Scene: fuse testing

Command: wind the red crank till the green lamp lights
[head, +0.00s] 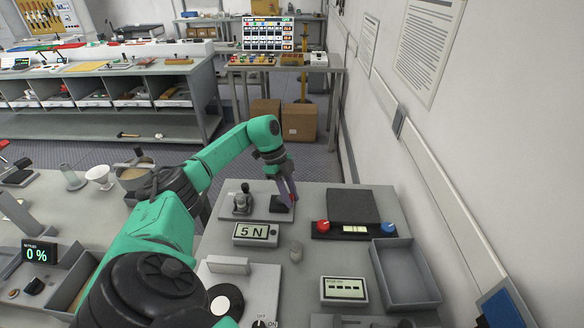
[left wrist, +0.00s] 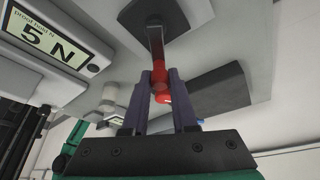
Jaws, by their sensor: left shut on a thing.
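My left gripper (head: 288,196) is over the grey table beyond the 5 N display. In the left wrist view its two fingers (left wrist: 160,97) are shut on a red handle (left wrist: 159,73). The handle is at the end of a dark metal arm (left wrist: 156,42) rising from a dark base (left wrist: 140,14); the base (head: 277,204) also shows in the head view. I cannot pick out a lit green lamp. My right gripper is not in view.
A display (head: 256,233) reads 5 N. A black bar with a red knob (head: 322,226) and blue knob (head: 389,227) lies right. A grey tray (head: 431,291) is nearer. Another display (head: 38,252) reads 0 %.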

